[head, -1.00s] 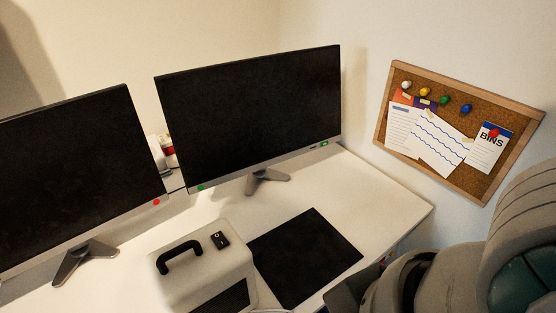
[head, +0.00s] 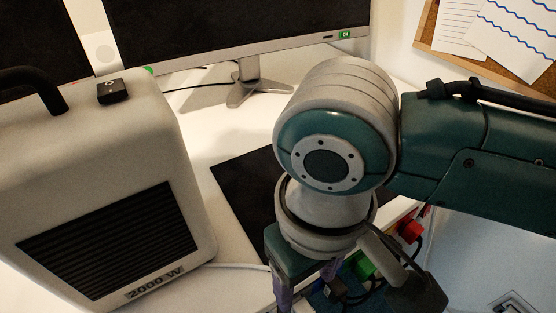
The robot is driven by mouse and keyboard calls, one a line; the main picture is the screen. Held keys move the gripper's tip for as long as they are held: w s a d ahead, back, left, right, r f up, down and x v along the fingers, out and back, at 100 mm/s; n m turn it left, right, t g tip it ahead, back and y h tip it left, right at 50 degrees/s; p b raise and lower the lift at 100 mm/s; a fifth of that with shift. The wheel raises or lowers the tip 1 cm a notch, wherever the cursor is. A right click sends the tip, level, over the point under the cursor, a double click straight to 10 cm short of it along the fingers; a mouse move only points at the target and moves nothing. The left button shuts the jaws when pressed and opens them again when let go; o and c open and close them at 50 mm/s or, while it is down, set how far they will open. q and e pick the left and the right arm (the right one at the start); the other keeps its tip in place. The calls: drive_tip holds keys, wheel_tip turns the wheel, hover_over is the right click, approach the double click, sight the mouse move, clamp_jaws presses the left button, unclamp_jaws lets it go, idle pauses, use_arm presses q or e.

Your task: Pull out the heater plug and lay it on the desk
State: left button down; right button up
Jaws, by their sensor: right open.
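The heater (head: 190,215) is a beige box with a black handle, a black grille and a "2000 W" label, standing on the white desk (head: 215,140) at the left. A pale cable leaves its lower right side and runs right behind my right gripper (head: 308,285). That gripper points down at the bottom middle, its purple-tipped fingers apart. Beyond and below it are a red plug (head: 411,230), a green plug (head: 363,267) and dark plugs or cables, partly covered by my arm. I cannot tell which is the heater plug. My left gripper is out of view.
Two monitors stand at the back; the right one (head: 240,30) has a grey stand (head: 252,90). A black mat (head: 240,190) lies on the desk behind my right arm. Bare desk shows between heater and mat. A cork board (head: 428,25) hangs at upper right.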

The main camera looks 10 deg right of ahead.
sight(302, 305)
wheel_tip(302, 305, down, 9)
drive_tip(key=b, duration=0.3)
drive_tip(key=shift+r+b, duration=0.15)
drive_tip(key=shift+b, duration=0.15)
drive_tip(key=shift+c, duration=0.4)
clamp_jaws()
drive_tip(key=c, duration=0.6)
unclamp_jaws()
drive_tip(key=shift+c, duration=0.2)
clamp_jaws()
